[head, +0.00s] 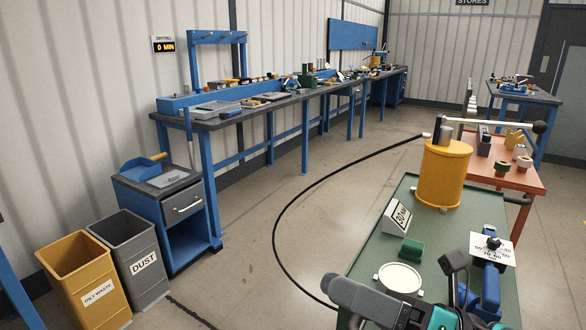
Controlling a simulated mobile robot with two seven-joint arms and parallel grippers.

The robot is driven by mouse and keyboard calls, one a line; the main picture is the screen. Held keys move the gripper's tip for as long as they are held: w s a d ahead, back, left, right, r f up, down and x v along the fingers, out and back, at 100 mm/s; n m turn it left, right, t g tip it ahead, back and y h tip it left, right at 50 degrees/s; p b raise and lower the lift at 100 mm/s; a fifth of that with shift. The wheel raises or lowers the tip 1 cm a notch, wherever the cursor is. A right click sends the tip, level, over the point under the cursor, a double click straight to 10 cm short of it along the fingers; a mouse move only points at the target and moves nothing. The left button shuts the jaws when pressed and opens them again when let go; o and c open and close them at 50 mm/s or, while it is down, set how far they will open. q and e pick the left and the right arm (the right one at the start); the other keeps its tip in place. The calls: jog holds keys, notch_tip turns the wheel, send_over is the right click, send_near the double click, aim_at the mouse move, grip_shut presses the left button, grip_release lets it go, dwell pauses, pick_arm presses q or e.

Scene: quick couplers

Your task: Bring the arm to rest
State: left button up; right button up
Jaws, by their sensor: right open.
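My right gripper (460,283) is low at the right of the head view, over the near part of a green-topped bench (431,240). Its dark fingers are apart and I see nothing between them. A blue fixture (490,285) is close beside it on the bench; whether they touch I cannot tell. My left gripper is outside the view.
An orange table (512,180) is behind. Bins (133,258) stand left; the middle floor is clear except for the hose.

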jog(key=w+d+f+m+t+h+p, duration=0.1)
jog(key=w+d+f+m+t+h, duration=0.4)
jog(key=m, duration=0.9)
jog(key=d+f+m+t+h+p, duration=0.1)
jog(key=d+f+m+t+h, duration=0.2)
jog(key=f+m+t+h, duration=0.75)
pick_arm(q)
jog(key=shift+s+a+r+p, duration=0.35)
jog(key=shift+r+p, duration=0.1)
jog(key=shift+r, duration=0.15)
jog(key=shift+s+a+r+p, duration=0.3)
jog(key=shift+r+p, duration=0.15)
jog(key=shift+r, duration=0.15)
pick_arm(e)
jog(key=s+d+f+m+g+h, duration=0.3)
jog(key=s+f+m+g, duration=0.7)
jog(key=f+m, duration=0.4)
jog(key=shift+s+m+g, duration=0.25)
jog(key=shift+m+g, duration=0.1)
jog(key=shift+m, duration=0.1)
jog(key=shift+h, duration=0.25)
